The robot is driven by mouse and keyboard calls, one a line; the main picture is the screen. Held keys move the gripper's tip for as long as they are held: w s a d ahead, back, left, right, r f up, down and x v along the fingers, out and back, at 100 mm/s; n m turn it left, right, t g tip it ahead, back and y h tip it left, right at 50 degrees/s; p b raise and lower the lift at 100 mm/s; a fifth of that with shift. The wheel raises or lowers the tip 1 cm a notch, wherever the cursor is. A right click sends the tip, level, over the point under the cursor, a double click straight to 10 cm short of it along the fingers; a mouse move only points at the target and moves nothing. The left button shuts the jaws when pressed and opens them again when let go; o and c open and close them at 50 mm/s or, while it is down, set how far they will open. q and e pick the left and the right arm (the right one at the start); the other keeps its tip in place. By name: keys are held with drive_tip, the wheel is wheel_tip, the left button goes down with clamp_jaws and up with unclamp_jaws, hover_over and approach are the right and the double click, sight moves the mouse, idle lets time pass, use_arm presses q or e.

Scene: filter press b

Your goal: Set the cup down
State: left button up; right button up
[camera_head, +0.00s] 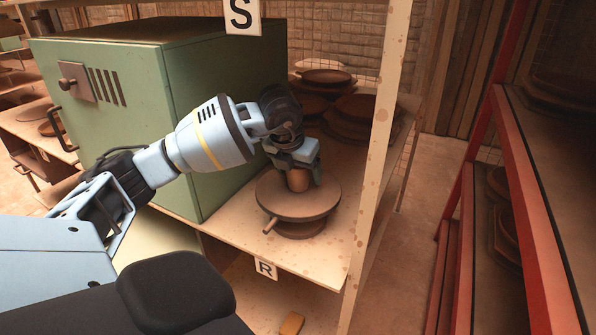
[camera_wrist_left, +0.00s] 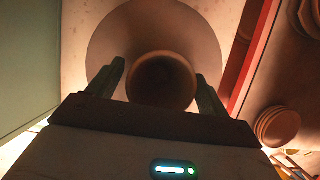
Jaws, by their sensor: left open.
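The cup (camera_head: 298,181) is a small brown clay vessel standing upright on a round brown wheel-like disc (camera_head: 325,201) on the shelf. My left gripper (camera_head: 297,172) is above the disc with its fingers on either side of the cup. In the left wrist view the cup (camera_wrist_left: 161,81) shows its round open mouth between the two spread fingers of the gripper (camera_wrist_left: 160,85), with slight gaps at its sides. The disc (camera_wrist_left: 107,37) lies beneath it there. The cup's far side is hidden in the head view. My right gripper is not in view.
A green cabinet (camera_head: 120,120) stands left of the disc. Stacked brown dishes (camera_head: 350,120) sit behind it. A pale post (camera_head: 378,165) rises at the right front of the shelf (camera_head: 330,262). A red-framed rack (camera_head: 530,190) stands further right, across a floor gap.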

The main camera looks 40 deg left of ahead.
use_arm(q)
drive_tip(key=v, duration=1.1)
drive_tip(key=shift+r+p, duration=0.3)
drive_tip(key=shift+r, duration=0.1)
drive_tip(key=shift+s+d+f, duration=0.1)
